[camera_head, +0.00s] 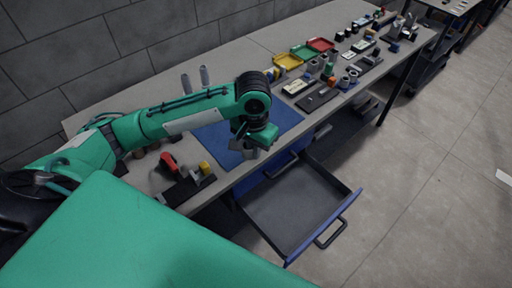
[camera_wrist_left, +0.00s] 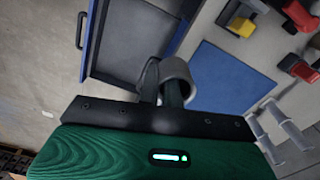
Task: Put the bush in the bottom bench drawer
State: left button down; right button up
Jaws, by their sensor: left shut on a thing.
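The bush (camera_wrist_left: 178,75) is a short grey metal ring in the left wrist view. My left gripper (camera_head: 248,150) is shut on it, with one finger inside the ring and its wall between the fingers. In the head view the gripper hangs over the front edge of the blue mat, left of and above the open drawer, and the bush is hard to make out. The open bench drawer (camera_head: 290,212) is pulled out below the bench top and its dark tray is empty. It also shows in the left wrist view (camera_wrist_left: 130,42). My right gripper is out of view.
A blue mat (camera_head: 287,117) lies on the bench (camera_head: 235,57). A closed blue drawer front with a handle (camera_head: 283,168) sits above the open drawer. Red and yellow items (camera_head: 168,162) stand left of the gripper. Trays and metal parts fill the bench's far end.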

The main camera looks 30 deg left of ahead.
aim_at(297, 207)
jog(key=i+l+u, duration=0.15)
jog(key=l, duration=0.35)
jog(key=i+l+u, duration=0.15)
jog(key=l, duration=0.35)
jog(key=l+u, duration=0.15)
jog(key=l, duration=0.35)
jog(key=i+l+u, duration=0.15)
jog(key=l, duration=0.35)
